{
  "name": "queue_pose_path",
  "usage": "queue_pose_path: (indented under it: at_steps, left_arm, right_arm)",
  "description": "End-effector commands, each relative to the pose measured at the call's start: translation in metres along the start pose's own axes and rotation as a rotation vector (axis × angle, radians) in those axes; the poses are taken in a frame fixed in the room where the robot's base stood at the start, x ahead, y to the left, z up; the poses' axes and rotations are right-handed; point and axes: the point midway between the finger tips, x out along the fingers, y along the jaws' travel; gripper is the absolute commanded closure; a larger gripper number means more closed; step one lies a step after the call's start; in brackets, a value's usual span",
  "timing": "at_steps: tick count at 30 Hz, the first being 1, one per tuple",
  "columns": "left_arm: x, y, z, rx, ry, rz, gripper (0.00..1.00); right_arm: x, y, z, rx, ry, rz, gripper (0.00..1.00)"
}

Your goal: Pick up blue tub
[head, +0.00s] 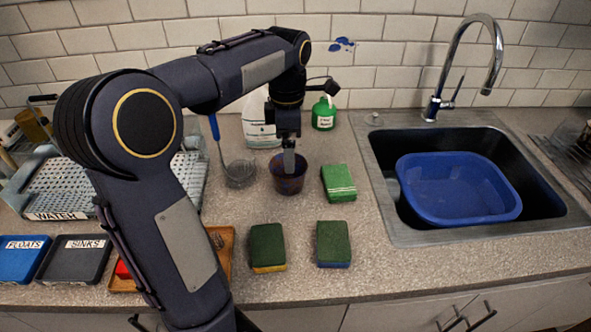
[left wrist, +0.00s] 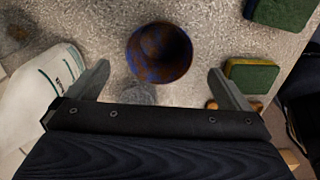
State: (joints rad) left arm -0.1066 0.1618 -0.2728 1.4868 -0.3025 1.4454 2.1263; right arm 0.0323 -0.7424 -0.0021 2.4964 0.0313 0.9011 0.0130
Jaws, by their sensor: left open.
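A large blue tub (head: 458,188) sits in the sink at the right in the head view, apart from my gripper. My left gripper (head: 289,160) points down over a small round cup, mottled blue and brown (head: 288,182), on the counter. In the left wrist view the fingers of this gripper (left wrist: 158,76) are spread wide and nothing is between them. The mottled cup (left wrist: 160,54) lies just beyond the fingertips, its dark opening facing the camera. Whether a finger touches its rim I cannot tell. My right gripper is not in view.
A green bottle (head: 323,114) stands behind. The faucet (head: 470,60) rises behind the sink (head: 395,228). Labelled trays (head: 75,259) lie at left.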

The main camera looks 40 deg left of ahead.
Motion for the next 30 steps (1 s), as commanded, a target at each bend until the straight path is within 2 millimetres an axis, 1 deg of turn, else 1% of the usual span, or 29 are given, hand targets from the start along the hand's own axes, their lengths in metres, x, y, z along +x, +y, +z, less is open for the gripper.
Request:
queue_pose_path:
  at_steps: [8,15,19,25,26,30]
  left_arm:
    - [0.031,0.001,-0.001,-0.016,0.005,-0.003,0.0]
    - [0.066,0.001,-0.001,-0.013,0.004,-0.003,0.0]
    - [0.075,0.001,-0.001,-0.012,0.001,-0.001,0.0]
    - [0.076,0.001,-0.001,-0.011,0.001,0.0,0.0]
    - [0.075,0.001,-0.001,-0.012,0.001,0.0,0.01]
    - [0.075,0.001,-0.001,-0.011,0.001,0.0,0.2]
  right_arm:
    - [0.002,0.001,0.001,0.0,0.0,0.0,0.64]
    - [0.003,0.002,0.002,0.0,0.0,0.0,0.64]
    - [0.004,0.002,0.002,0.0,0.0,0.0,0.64]
    - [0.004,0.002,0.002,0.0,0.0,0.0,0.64]
    - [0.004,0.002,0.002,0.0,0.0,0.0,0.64]
    - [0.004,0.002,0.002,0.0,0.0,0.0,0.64]
